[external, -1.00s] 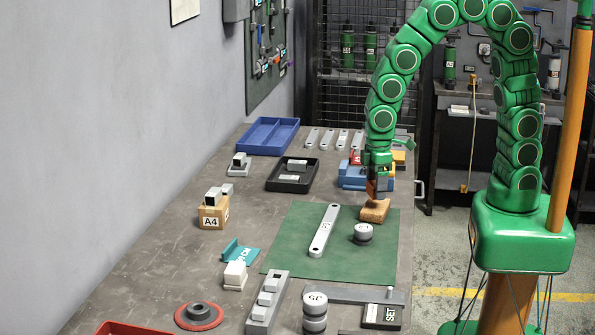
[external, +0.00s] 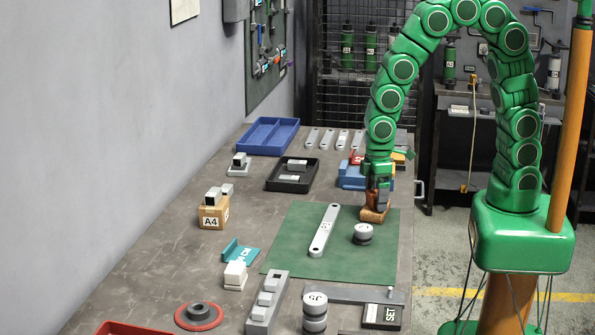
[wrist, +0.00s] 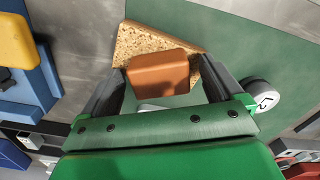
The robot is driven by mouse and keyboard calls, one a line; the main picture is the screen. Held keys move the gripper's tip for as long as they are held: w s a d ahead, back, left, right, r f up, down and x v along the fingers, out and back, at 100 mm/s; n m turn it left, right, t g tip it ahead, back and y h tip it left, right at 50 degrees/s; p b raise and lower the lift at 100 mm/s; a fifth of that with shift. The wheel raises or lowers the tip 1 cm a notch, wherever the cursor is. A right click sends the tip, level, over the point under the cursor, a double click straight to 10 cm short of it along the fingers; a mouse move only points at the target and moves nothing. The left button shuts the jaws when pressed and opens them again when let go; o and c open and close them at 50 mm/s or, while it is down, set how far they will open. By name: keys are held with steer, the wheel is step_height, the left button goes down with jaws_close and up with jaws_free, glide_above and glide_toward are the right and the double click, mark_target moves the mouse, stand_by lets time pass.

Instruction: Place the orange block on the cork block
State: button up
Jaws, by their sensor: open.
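The cork block (wrist: 138,44) is a speckled tan slab at the edge of the green mat; it also shows low under my gripper in the external view (external: 373,217). The orange block (wrist: 158,72) appears to sit on top of the cork block, towards its near side in the wrist view. My gripper (wrist: 160,66) is open, with one dark finger on each side of the orange block and narrow gaps beside it. In the external view my gripper (external: 376,205) is low over the cork block and largely hides the orange block.
A grey round weight (external: 363,233) and a flat metal bar (external: 325,230) lie on the green mat (external: 285,245) nearby. A blue fixture (external: 350,178) stands just behind my gripper. A black tray (external: 280,184) lies further left. Bare bench shows left of the mat.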

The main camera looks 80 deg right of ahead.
mark_target(376, 193)
step_height(376, 193, up, 11)
steer(key=s+d+r+m, duration=0.1)
steer(key=s+d+r, duration=0.1)
steer(key=s, duration=0.6)
steer(key=s+d+r+m+g, duration=0.1)
steer(key=s+d+r+m, duration=0.1)
steer(key=s+d, duration=0.3)
steer(key=s+d+r+m, duration=0.1)
steer(key=s+d+r, duration=0.2)
steer(key=s, duration=0.8)
steer(key=shift+d+m+g, duration=0.3)
steer(key=shift+d+g, duration=0.1)
steer(key=shift+d, duration=0.15)
